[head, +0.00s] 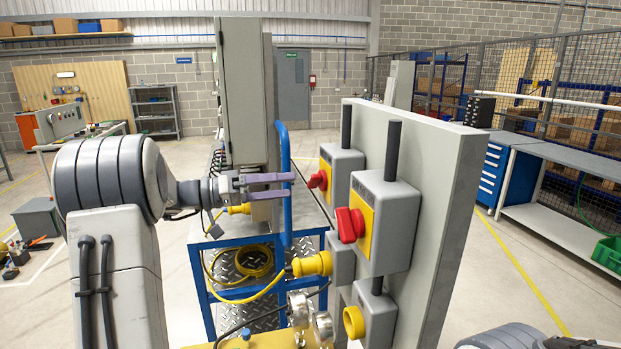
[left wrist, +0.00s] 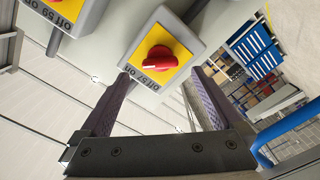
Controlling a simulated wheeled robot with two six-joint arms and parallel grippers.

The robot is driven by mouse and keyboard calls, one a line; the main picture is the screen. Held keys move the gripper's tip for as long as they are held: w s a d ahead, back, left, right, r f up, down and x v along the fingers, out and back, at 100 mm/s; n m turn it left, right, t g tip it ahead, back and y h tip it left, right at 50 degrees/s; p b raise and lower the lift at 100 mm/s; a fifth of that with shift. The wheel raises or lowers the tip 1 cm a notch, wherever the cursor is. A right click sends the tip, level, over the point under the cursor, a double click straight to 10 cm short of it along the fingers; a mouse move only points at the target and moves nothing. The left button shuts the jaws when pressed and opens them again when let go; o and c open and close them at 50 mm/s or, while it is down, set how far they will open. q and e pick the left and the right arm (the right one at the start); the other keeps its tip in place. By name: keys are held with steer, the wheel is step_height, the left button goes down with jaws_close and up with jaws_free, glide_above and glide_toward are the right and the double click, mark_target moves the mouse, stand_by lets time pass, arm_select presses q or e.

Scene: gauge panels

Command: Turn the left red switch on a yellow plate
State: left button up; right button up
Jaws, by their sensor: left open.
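The left red switch (head: 318,180) sits on a yellow plate on the farther grey box (head: 344,168) of the upright panel. In the left wrist view the red switch (left wrist: 158,58) is centred on its yellow plate (left wrist: 139,57), with a label reading "off 57 on". A second red switch (head: 350,224) is on the nearer box, to the right. My left gripper (head: 291,185) is open and empty, its purple fingers pointing at the left switch from a short distance. In the left wrist view the open fingertips (left wrist: 160,77) lie either side below the switch. My right gripper is out of view.
Yellow connectors (head: 312,264) and a yellow socket (head: 354,322) are below the switches. A blue-framed trolley (head: 285,210) with a yellow cable stands below and behind my left gripper. A tall grey cabinet (head: 240,85) stands behind. The air between gripper and switch looks clear.

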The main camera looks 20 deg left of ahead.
mark_target(309, 184)
arm_select(q)
steer(key=p+x, duration=0.2)
steer(key=x, duration=0.4)
steer(key=shift+r+p, duration=0.15)
steer(key=shift+p, duration=0.2)
steer(key=shift+w+d, duration=0.25)
steer(key=shift+d, duration=0.15)
steer(key=shift+f, duration=0.2)
